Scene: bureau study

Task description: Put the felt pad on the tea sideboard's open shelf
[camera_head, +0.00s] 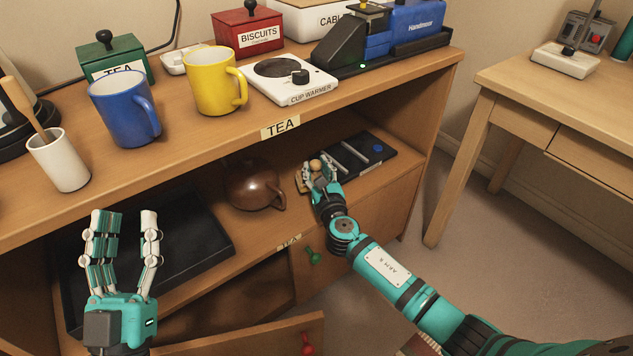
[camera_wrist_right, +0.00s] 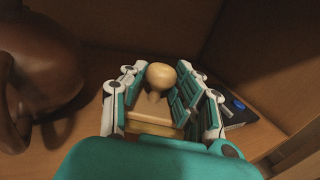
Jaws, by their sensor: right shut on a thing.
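The felt pad (camera_head: 303,184) looks like a pale wooden block with a round knob (camera_wrist_right: 161,76) on top. My right gripper (camera_head: 318,170) is shut on it, with fingers on both sides of the knob and block in the right wrist view (camera_wrist_right: 160,95). The pad is inside the tea sideboard's open shelf (camera_head: 247,229), between the teapot and a black holder. I cannot tell whether its underside touches the shelf. My left gripper (camera_head: 122,225) is open and empty, in front of the sideboard at the left.
A brown teapot (camera_head: 250,185) stands left of the pad. A black holder with metal bars (camera_head: 367,148) lies to its right. A large black tray (camera_head: 190,245) fills the shelf's left part. A lower door (camera_head: 265,335) hangs open. Mugs and a cup warmer (camera_head: 290,82) stand on top.

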